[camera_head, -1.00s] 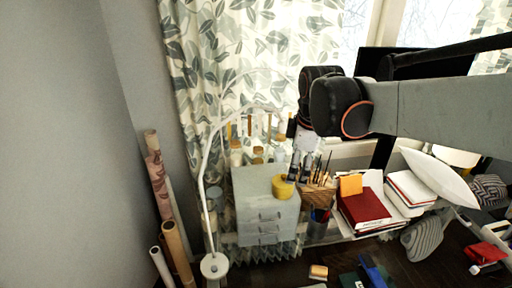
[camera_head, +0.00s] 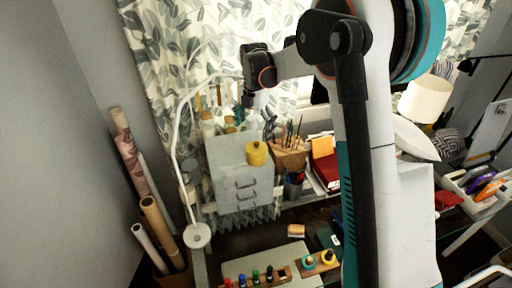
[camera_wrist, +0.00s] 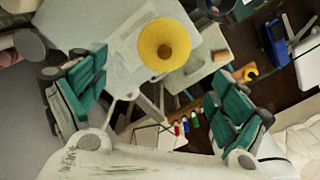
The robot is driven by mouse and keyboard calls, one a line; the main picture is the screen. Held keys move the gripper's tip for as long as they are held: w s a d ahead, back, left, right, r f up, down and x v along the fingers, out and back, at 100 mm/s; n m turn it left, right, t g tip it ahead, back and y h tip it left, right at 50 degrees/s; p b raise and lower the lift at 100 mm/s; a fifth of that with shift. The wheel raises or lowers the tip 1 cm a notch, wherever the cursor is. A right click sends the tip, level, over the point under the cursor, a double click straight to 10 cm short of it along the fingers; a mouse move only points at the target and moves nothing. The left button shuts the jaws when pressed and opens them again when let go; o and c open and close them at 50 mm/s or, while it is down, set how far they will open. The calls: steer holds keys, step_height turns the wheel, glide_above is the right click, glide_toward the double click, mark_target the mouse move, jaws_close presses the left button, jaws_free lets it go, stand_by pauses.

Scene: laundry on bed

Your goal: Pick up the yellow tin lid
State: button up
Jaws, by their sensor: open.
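The yellow tin lid (camera_head: 257,148) tops a small round yellow tin on the grey drawer cabinet (camera_head: 228,160). In the wrist view the yellow lid (camera_wrist: 165,44) shows from above as a disc with a small knob at its centre. My gripper (camera_wrist: 157,88) is open and empty, with its teal fingers spread wide at left and right. The lid lies beyond the fingertips, toward the top of the wrist view, and is not touched. In the head view my gripper (camera_head: 255,116) is above the lid, partly hard to make out.
A wooden holder with brushes (camera_head: 291,155) stands close right of the tin. Several jars (camera_head: 229,122) stand behind it. A white lamp arm (camera_head: 177,140) rises at the left. Red books (camera_head: 325,170) lie to the right.

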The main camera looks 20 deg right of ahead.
mark_target(256, 144)
steer(key=f, duration=0.7)
steer(key=shift+s+d+f, duration=0.15)
steer(key=shift+s+f, duration=0.1)
steer(key=shift+s, duration=0.15)
steer(key=c, duration=1.5)
steer(key=shift+c, duration=0.3)
